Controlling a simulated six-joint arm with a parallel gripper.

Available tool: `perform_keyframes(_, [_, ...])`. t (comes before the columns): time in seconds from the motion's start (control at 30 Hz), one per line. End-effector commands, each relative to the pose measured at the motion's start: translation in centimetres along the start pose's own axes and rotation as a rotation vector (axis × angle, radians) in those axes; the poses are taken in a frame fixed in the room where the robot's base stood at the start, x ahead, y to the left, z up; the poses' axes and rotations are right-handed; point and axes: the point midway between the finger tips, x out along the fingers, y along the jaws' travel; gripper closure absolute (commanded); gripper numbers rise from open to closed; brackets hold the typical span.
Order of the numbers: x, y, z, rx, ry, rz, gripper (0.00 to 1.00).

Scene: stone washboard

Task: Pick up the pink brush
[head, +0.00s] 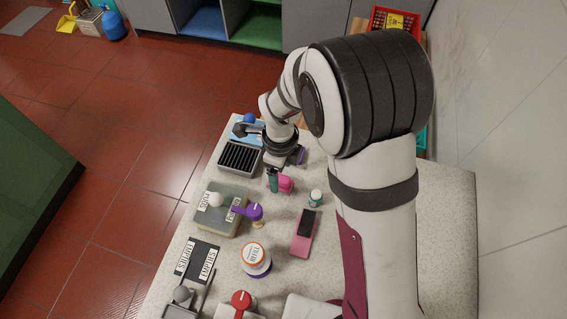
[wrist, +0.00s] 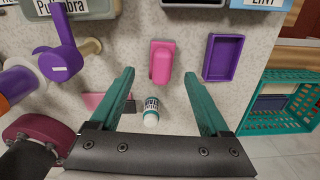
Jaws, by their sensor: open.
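A pink brush (wrist: 161,62), a blocky piece with a rounded raised part, lies on the speckled counter in the wrist view. It also shows in the head view (head: 286,184), beside a teal finger. My gripper (wrist: 158,73) is open and empty, its teal fingers apart on either side of the brush's near end in the picture. Contact is not visible, and the height above the counter is hard to tell. In the head view my gripper (head: 274,177) is partly hidden by the wrist.
A small white bottle (head: 315,198) and a pink piece with a black top (head: 302,240) lie nearby. A purple tray (wrist: 222,58) is right of the brush. A dark ribbed tray (head: 239,158) and a labelled bin (head: 205,228) with a purple scoop (head: 252,211) stand left. A teal basket (wrist: 290,123) is far right.

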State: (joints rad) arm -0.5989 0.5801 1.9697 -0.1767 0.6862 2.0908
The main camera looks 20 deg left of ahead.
Motion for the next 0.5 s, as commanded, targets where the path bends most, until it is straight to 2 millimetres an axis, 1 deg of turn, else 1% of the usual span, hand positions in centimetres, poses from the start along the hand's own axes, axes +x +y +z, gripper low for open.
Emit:
perform_keyframes(0.03, [1.1, 0.0, 0.0, 0.0, 0.003, 0.004, 0.2])
perform_keyframes(0.1, [2.5, -0.1, 0.2, 0.0, 0.003, 0.003, 0.2])
perform_keyframes(0.2, [4.1, -0.2, 0.2, 0.0, 0.002, 0.003, 0.2])
perform_keyframes(0.3, [4.5, -0.2, 0.3, 0.0, 0.0, 0.0, 0.2])
perform_keyframes(0.47, [4.5, -0.2, 0.3, 0.0, 0.0, 0.0, 0.2])
perform_keyframes(0.5, [4.5, -0.2, 0.2, 0.0, 0.0, 0.0, 0.27])
